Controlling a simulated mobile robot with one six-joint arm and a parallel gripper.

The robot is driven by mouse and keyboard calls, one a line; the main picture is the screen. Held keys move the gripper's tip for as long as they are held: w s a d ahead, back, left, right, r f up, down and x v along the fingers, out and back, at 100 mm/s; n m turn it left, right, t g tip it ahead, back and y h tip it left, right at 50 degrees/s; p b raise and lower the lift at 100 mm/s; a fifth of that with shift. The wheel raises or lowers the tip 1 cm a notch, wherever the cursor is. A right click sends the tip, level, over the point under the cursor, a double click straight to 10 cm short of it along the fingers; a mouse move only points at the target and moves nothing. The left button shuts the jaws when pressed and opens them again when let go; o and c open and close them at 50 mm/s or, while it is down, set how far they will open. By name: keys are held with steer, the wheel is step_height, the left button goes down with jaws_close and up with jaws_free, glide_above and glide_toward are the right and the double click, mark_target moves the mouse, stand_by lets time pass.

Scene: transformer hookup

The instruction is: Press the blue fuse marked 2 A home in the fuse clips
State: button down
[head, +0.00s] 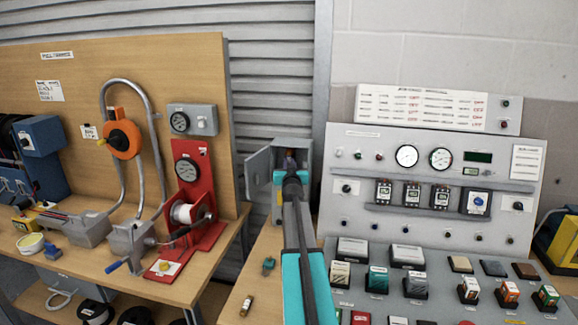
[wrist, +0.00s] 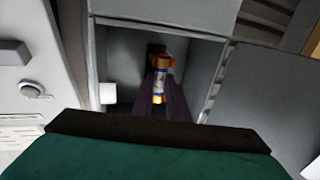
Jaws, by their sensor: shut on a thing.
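The blue fuse (wrist: 158,84) shows in the wrist view as a pale body with a blue band and copper-coloured end caps. It is inside an open grey metal box (wrist: 112,62). My gripper (wrist: 160,92) is shut on it, with dark fingers on both sides. In the head view my gripper (head: 290,162) reaches into the same grey box (head: 297,146), whose door hangs open to the left. The 2 A marking is not readable.
A loose fuse (head: 246,306) and a small green part (head: 268,265) lie on the wooden bench below the box. A grey control panel (head: 430,180) stands close on the right. A wooden board (head: 60,70) with a red winch stand (head: 187,190) is on the left.

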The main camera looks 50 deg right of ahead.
steer(key=shift+w+d+r, duration=0.1)
steer(key=shift+d, duration=0.1)
steer(key=c, duration=1.7)
jaws_free()
steer(key=shift+o, duration=0.2)
steer(key=shift+a, duration=0.1)
steer(key=p+v, duration=0.2)
steer(key=v, duration=0.1)
steer(key=a+p+v, duration=0.1)
steer(key=shift+w+a+p, duration=0.1)
steer(key=shift+a+p, duration=0.1)
steer(key=shift+p, duration=0.2)
steer(key=shift+a, duration=0.1)
steer(key=b+v, duration=0.1)
steer(key=v, duration=1.2)
steer(key=shift+s+a, duration=0.25)
